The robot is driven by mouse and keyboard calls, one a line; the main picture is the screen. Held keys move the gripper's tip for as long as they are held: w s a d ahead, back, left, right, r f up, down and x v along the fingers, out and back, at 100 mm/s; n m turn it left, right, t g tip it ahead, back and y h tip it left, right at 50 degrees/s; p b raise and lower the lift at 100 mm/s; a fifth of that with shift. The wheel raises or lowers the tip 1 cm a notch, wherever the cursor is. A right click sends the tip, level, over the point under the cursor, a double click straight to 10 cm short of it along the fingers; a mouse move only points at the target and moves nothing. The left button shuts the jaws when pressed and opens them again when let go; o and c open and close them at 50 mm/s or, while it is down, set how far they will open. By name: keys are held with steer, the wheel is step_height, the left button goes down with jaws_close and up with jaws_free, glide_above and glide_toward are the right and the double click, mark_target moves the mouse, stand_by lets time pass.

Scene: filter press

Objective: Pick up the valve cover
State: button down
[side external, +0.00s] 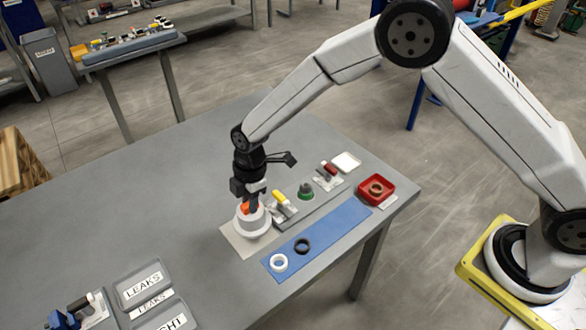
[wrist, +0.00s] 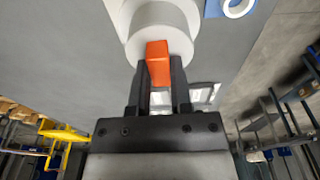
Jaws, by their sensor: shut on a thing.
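The valve cover looks to be the white round piece (side external: 252,221) with an upright orange grip (side external: 245,208), at the near left end of the row of parts. In the wrist view the orange grip (wrist: 158,62) stands between the two black fingers, in front of the white round body (wrist: 160,22). My gripper (side external: 252,204) points down from above and is shut on the orange grip. The white body appears to rest on the light grey mat (side external: 231,238); any gap beneath it cannot be told. Where cover and any body below it meet is unclear.
A yellow-handled fixture (side external: 283,207) stands close on the right. Beyond are a green-based part (side external: 306,191) and a red-handled clamp (side external: 328,176). A blue strip (side external: 327,235) holds a white ring (side external: 279,263) and black ring (side external: 302,245). A red tray (side external: 388,194) sits near the edge.

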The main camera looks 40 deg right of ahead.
steer(key=s+d+r, duration=0.4)
steer(key=s+r, duration=0.4)
steer(key=s, duration=0.3)
steer(key=shift+s+d, duration=0.15)
steer(key=shift+s, duration=0.1)
stand_by(0.5)
steer(key=w+d+f, duration=0.1)
steer(key=w+d, duration=1.2)
steer(key=d, duration=0.1)
steer(key=shift+f, duration=0.25)
steer(key=shift+f, duration=0.15)
